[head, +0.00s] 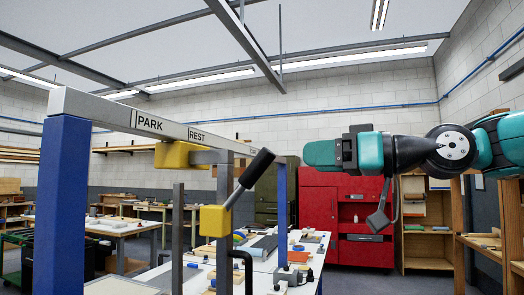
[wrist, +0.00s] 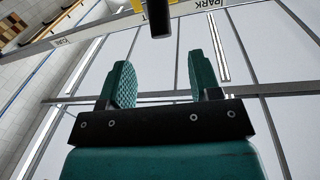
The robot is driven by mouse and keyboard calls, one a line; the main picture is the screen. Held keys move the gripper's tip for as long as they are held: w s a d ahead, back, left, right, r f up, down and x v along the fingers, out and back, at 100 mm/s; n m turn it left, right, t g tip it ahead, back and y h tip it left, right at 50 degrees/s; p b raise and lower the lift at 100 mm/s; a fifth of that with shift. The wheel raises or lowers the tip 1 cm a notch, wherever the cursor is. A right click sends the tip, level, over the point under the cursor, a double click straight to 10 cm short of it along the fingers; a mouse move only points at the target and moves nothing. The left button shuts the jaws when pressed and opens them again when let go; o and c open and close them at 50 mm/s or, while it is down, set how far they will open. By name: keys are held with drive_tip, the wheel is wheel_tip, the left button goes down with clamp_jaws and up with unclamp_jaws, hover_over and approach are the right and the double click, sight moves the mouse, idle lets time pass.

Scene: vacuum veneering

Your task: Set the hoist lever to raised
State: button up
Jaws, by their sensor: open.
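The hoist lever has a black handle (head: 258,168) on a grey rod, rising from a yellow block (head: 214,221) and tilted up to the right. My gripper (head: 310,153) is to the right of the handle in the head view, its teal fingers pointing left, apart from it. In the wrist view the two fingers (wrist: 160,80) are spread with nothing between them. The handle's black end (wrist: 160,20) shows beyond the fingertips, roughly in line with the gap. The lower part of the lever is out of the wrist view.
A grey beam (head: 90,108) marked PARK and REST runs across blue posts (head: 62,200). A second yellow block (head: 178,155) hangs under it. Grey uprights stand beside the lever. Behind are worktables, a red cabinet (head: 318,205) and shelves. The air between gripper and handle looks clear.

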sight(262, 161)
drive_tip(key=p+x, duration=0.4)
drive_tip(key=x, duration=0.7)
clamp_jaws()
drive_tip(key=shift+f, duration=0.15)
